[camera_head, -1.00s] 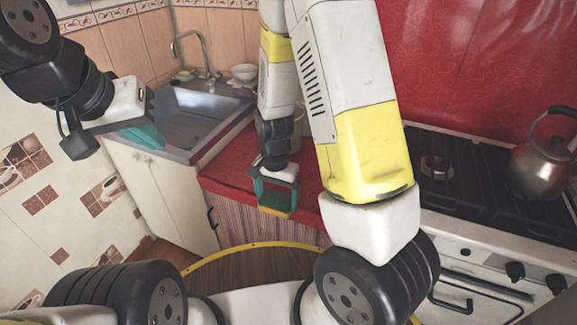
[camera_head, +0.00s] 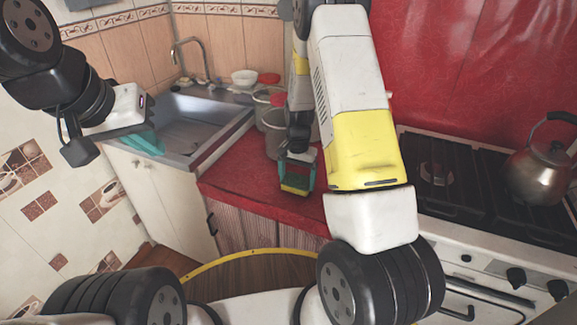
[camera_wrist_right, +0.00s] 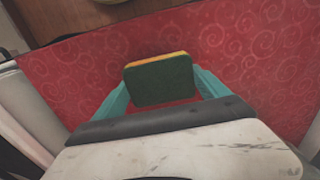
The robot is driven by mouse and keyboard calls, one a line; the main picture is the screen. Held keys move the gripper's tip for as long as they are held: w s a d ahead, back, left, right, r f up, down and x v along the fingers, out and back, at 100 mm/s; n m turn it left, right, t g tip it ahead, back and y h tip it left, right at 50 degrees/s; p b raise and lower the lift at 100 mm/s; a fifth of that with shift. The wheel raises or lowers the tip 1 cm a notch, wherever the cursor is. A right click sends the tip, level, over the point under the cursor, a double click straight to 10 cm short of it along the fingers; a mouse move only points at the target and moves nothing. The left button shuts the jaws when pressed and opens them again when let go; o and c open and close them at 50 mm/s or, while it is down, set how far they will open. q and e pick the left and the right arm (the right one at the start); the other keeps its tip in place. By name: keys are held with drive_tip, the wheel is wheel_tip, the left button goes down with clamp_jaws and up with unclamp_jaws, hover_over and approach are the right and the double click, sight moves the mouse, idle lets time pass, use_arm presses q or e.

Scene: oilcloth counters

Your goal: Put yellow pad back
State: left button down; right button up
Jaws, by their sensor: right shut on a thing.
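The yellow pad (camera_head: 295,189) is a small sponge with a dark green face and a yellow side. My right gripper (camera_head: 297,182) is shut on it and holds it over the red counter, near the front edge. In the right wrist view the pad (camera_wrist_right: 160,82) stands between the teal fingers of the right gripper (camera_wrist_right: 162,88), its dark green face toward the camera and a yellow strip along its top. I cannot tell whether it touches the counter. My left gripper (camera_head: 143,142) has teal fingers and hangs at the left by the sink, apart from the pad; its opening is unclear.
The red counter (camera_head: 240,185) has free room left of my right gripper. Jars (camera_head: 274,130) with red lids stand behind it. The sink (camera_head: 195,122) with its faucet is at the left, a white bowl (camera_head: 244,77) behind. The stove with a kettle (camera_head: 540,170) is at the right.

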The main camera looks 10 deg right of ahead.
drive_tip(key=shift+f, duration=0.75)
drive_tip(key=shift+f, duration=0.1)
drive_tip(key=o, duration=1.3)
wheel_tip(320, 180, up, 12)
wheel_tip(320, 180, up, 17)
drive_tip(key=n+t+y, duration=0.2)
drive_tip(key=n+t, duration=0.1)
hover_over(297, 180)
drive_tip(key=s+a, duration=0.1)
drive_tip(key=s, duration=0.8)
drive_tip(key=s+r+n+t, duration=0.1)
drive_tip(key=s+r+n, duration=0.1)
drive_tip(key=s, duration=0.5)
drive_tip(key=s+a+r+n+t, duration=0.1)
drive_tip(key=s+r+n+t, duration=0.1)
drive_tip(key=s+r, duration=0.3)
drive_tip(key=shift+s, duration=1.6)
